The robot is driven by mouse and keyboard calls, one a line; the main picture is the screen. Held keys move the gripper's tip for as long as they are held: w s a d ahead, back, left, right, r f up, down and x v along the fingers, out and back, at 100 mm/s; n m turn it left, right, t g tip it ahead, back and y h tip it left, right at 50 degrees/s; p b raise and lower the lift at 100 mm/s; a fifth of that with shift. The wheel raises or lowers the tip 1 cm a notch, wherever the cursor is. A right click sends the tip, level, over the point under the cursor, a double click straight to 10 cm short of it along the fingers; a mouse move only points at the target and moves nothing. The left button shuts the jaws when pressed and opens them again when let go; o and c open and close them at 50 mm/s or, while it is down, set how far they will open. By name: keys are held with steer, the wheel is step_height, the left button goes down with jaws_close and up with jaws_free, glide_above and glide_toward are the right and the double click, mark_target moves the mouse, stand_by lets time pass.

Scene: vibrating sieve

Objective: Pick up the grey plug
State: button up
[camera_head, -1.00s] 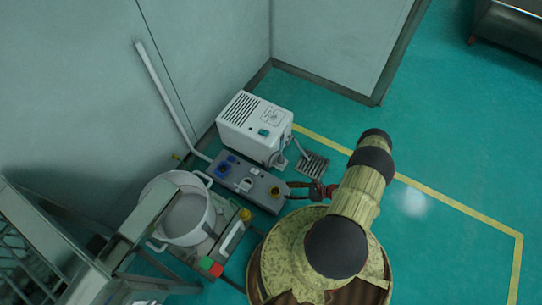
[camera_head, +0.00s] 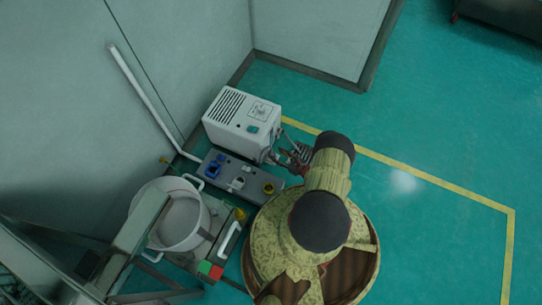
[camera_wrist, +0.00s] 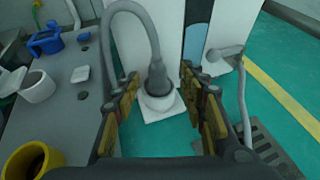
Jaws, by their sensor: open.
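The grey plug (camera_wrist: 156,77) stands in a round white socket on a square white plate (camera_wrist: 162,108) in the wrist view. A thick grey cable loops from its top up and to the left. My gripper (camera_wrist: 160,74) is open, with one finger on the left and one on the right of the plug in the picture. I cannot tell how far the fingertips are from it in depth. In the head view my gripper (camera_head: 298,155) is beside the white machine (camera_head: 243,118), and the plug cannot be made out there.
A second, light grey connector (camera_wrist: 225,52) with a hanging cable is to the right. The grey panel (camera_wrist: 65,100) on the left carries blue, white and yellow sockets.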

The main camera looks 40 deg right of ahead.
mark_target(272, 152)
steer(key=b+x, duration=0.1)
steer(key=x, duration=0.1)
steer(key=b+x, duration=0.1)
steer(key=x, duration=0.2)
steer(key=shift+w+a+r, duration=0.15)
steer(key=shift+a+r, duration=0.05)
steer(key=c, duration=0.4)
jaws_close()
